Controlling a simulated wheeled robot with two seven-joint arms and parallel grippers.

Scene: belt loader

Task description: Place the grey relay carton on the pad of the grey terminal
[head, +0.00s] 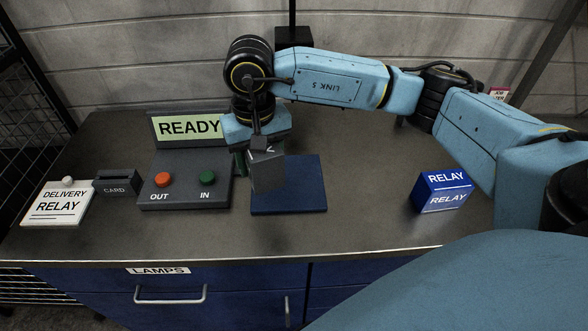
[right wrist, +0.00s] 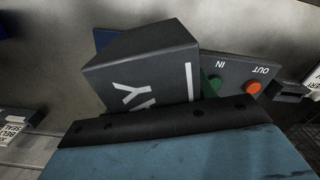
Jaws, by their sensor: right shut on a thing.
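My right gripper (head: 258,150) is shut on the grey relay carton (head: 267,175) and points down. The carton hangs tilted over the left part of the dark blue pad (head: 305,195); I cannot tell whether its lower edge touches it. In the right wrist view the carton (right wrist: 145,65), with white lettering partly hidden, covers most of the pad (right wrist: 103,38). The grey terminal (head: 187,190) stands directly left of the pad. It has a lit READY screen (head: 188,127), an orange OUT button (head: 163,179) and a green IN button (head: 207,177). My left gripper is not in view.
A blue RELAY carton (head: 442,190) stands at the right of the counter (head: 370,220). A CARD reader (head: 117,183) and a white DELIVERY RELAY sign (head: 57,204) are at the left. The counter between pad and blue carton is clear. A wall (head: 140,60) closes the back.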

